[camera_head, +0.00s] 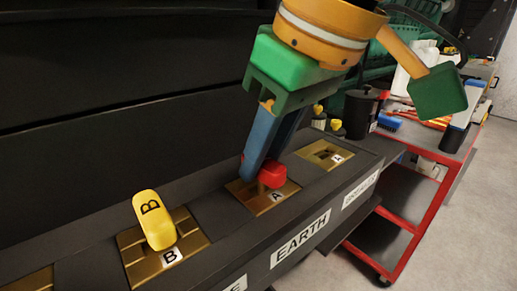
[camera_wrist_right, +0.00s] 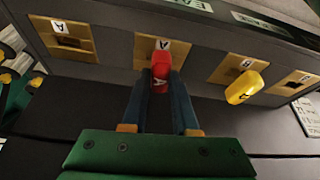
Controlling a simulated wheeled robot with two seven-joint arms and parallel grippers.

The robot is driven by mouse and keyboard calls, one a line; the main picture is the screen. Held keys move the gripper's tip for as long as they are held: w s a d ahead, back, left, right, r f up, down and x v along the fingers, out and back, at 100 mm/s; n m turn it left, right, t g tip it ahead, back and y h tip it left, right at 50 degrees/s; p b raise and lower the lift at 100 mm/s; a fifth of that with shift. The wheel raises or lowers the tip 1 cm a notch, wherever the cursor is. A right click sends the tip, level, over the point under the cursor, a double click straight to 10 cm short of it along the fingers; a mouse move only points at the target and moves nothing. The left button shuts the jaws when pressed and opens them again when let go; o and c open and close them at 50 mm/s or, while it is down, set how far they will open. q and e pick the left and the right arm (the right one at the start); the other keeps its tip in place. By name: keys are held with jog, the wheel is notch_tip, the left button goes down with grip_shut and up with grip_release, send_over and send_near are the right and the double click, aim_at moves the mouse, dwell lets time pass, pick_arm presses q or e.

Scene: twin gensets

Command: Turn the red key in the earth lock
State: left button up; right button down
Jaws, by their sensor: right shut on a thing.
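The red key (camera_head: 268,174) sits in the earth lock (camera_head: 262,198), a brass plate marked A above the EARTH label (camera_head: 300,238). My right gripper (camera_head: 262,168) comes down from above, tilted, with its blue fingers shut on the red key. In the right wrist view the red key (camera_wrist_right: 160,70) shows between the two fingertips, with the letter A on it. The fingers hide part of the key in the head view. My left gripper is not in view.
A yellow key (camera_head: 152,218) marked B stands in a brass lock to the left. An empty brass plate (camera_head: 325,154) lies to the right. A red trolley (camera_head: 440,160) with tools and bottles stands at the right. A dark panel (camera_head: 100,100) rises behind the locks.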

jog(key=shift+s, duration=0.1)
jog(key=c, duration=0.6)
grip_release()
